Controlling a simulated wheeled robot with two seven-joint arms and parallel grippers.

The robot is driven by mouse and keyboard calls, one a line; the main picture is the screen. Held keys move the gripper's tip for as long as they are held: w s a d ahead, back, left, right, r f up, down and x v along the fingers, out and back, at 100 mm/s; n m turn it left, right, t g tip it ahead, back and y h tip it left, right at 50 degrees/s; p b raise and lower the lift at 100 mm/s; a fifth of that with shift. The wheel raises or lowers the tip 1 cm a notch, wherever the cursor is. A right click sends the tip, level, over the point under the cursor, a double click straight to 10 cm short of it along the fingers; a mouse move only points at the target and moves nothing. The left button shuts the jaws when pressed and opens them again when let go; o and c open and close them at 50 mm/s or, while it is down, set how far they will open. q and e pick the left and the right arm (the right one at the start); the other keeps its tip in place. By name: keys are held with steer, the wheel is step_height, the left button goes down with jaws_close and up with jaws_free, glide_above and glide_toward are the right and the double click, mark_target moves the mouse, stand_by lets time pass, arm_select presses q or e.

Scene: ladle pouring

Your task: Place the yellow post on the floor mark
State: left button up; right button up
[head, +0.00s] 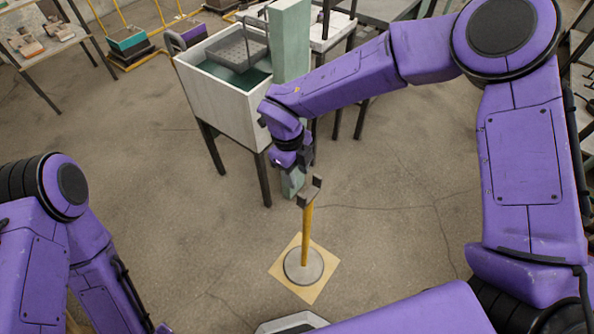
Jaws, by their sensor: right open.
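The yellow post (308,232) stands upright on its round grey base (304,267), with a dark forked bracket at its top. The base rests on the pale yellow square floor mark (283,272), inside its edges as far as I can see. My right gripper (293,172) is just above and to the left of the post's top bracket. It is open and appears apart from the post. My left arm comes in at the lower left, and its gripper is out of the picture.
A table (50,42) stands at the far left. The floor left of the post is clear.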

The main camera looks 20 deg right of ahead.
steer(key=shift+r, duration=0.35)
steer(key=shift+f, duration=0.1)
steer(key=s+d+f+n+t+h, duration=0.25)
steer(key=s+d+f+n, duration=0.2)
steer(key=d+f, duration=0.3)
steer(key=s+d+f+n+t+h, duration=0.1)
steer(key=s+d+f+n+h, duration=0.35)
steer(key=d+f, duration=0.3)
steer(key=s+d+f+n+y, duration=0.1)
steer(key=s+f+n+y, duration=0.1)
steer(key=s+n, duration=0.4)
steer(key=s+d+f+n+y, duration=0.2)
steer(key=s+n, duration=0.4)
steer(key=s, duration=0.4)
step_height(320, 180, down, 2)
steer(key=shift+d+n+t+y, duration=0.25)
steer(key=shift+n+t+y, duration=0.05)
steer(key=shift+t+y, duration=0.2)
